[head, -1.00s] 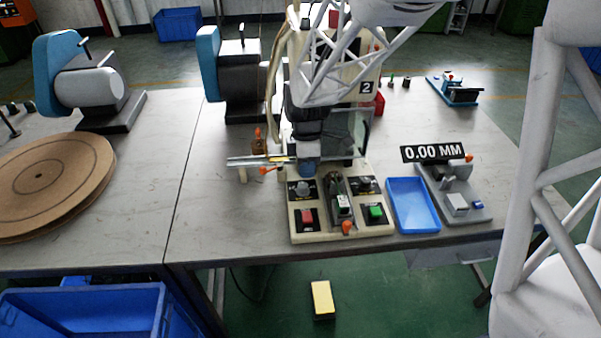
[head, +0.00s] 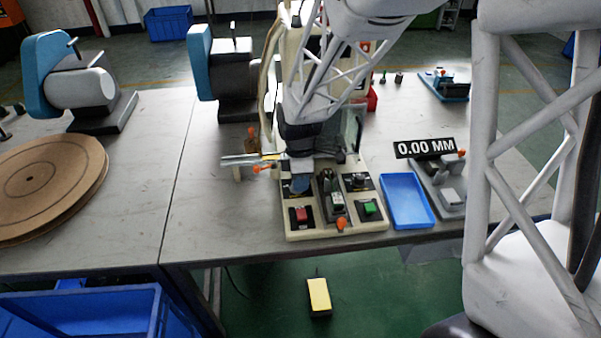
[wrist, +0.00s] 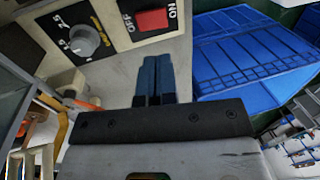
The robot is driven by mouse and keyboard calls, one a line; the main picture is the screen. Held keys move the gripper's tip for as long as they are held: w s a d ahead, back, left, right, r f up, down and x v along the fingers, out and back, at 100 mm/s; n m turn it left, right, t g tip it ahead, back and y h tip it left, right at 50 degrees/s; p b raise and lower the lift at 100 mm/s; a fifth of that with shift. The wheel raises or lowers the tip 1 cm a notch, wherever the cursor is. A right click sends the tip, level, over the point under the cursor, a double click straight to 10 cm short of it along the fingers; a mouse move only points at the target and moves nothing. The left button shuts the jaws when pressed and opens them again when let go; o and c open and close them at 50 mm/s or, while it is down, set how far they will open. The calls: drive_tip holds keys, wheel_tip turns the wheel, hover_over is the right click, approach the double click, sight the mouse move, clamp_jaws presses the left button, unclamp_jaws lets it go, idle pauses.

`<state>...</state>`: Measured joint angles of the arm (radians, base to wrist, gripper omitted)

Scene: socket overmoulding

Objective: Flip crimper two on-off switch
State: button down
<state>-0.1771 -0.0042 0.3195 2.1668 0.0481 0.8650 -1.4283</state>
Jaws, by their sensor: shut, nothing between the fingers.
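The crimper (head: 378,219) stands at the front edge of the table, its upper body mostly hidden behind my arm. A red on-off switch (head: 302,216) sits on a black panel at its front left; it also shows at the top of the wrist view (wrist: 153,19), between the words OFF and ON. A grey dial (wrist: 83,40) is beside it. My gripper (head: 300,187) is shut and empty, its blue fingers over the left panel, just behind the red switch in the head view. The fingers (wrist: 153,75) point toward the switch in the wrist view; contact is not seen.
A green button (head: 369,207) and an orange-tipped lever (head: 341,224) are on the crimper's base. A blue tray (head: 407,202) and a gauge reading 0.00 MM (head: 425,148) stand to the right. A round brown board (head: 70,170) lies at left; the table between is clear.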

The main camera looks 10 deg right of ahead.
sight(302, 217)
drive_tip(key=x, duration=0.9)
drive_tip(key=shift+f, duration=0.1)
idle(0.3)
